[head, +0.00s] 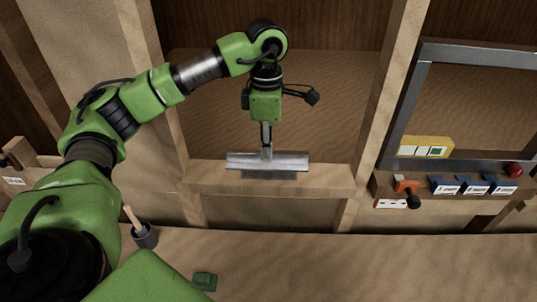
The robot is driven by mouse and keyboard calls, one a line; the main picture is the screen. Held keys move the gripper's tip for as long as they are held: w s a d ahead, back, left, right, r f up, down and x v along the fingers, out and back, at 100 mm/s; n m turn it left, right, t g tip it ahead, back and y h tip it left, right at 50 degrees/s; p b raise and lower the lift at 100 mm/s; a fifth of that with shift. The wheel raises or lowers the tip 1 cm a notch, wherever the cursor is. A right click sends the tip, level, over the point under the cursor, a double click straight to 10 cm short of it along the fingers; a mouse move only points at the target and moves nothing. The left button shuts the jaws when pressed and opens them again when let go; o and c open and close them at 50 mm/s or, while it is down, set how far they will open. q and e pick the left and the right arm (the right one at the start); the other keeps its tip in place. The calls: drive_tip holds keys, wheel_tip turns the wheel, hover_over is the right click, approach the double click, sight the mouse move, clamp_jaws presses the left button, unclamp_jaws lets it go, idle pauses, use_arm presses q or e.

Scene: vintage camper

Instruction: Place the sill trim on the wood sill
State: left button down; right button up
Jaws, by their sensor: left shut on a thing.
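The sill trim (290,162) is a long, flat, silvery metal strip in the head view. It lies lengthwise from left to right at the wood sill (325,178), the horizontal beam between two upright studs. A dark shadow shows below its front edge, and I cannot tell whether it touches the sill or hovers just over it. My left gripper (267,152) points down and is shut on the middle of the trim. The fingertips are small and partly merge with the trim. My right gripper is not in view.
A metal window frame (403,100) stands at the right. A dark cup (146,236) and a green block (204,281) are on the bench (290,265).

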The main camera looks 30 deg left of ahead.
use_arm(q)
drive_tip(key=shift+w+a+f, duration=0.3)
drive_tip(key=shift+w+f, duration=0.4)
drive_tip(key=shift+f, duration=0.25)
drive_tip(key=f+p, duration=0.1)
drive_tip(key=f, duration=0.1)
drive_tip(key=f+p, duration=0.1)
drive_tip(key=shift+w+a+f+p, duration=0.1)
drive_tip(key=shift+w+p, duration=0.15)
drive_tip(key=shift+p, duration=0.05)
drive_tip(key=shift+f, duration=0.25)
drive_tip(key=shift+f, duration=0.25)
drive_tip(key=c, duration=2.1)
unclamp_jaws()
drive_tip(key=shift+r, duration=0.1)
